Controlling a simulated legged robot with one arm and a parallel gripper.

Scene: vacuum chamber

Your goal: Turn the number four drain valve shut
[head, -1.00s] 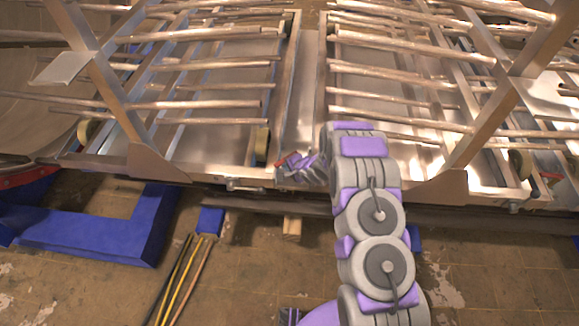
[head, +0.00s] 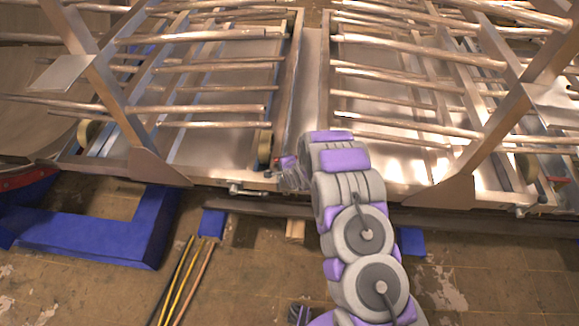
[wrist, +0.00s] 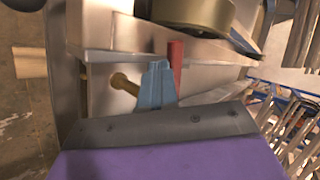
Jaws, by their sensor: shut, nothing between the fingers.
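My gripper (head: 290,176) is at the front edge of the metal frame, left of my arm in the head view. In the wrist view its blue-grey fingers (wrist: 157,82) are shut with nothing between them. A red handle-like piece (wrist: 175,62) stands just right of the fingertips; whether they touch it I cannot tell. A small brass-coloured stem or fitting (wrist: 124,83) sticks out left of the fingers. A bit of red also shows beside my gripper in the head view (head: 276,161). I take these as valve parts, but no number is readable, and the valve body is largely hidden.
A metal rack frame (head: 105,185) with many horizontal tubes fills the upper head view. A blue floor beam (head: 90,235) and several thin rods (head: 185,280) lie at the left.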

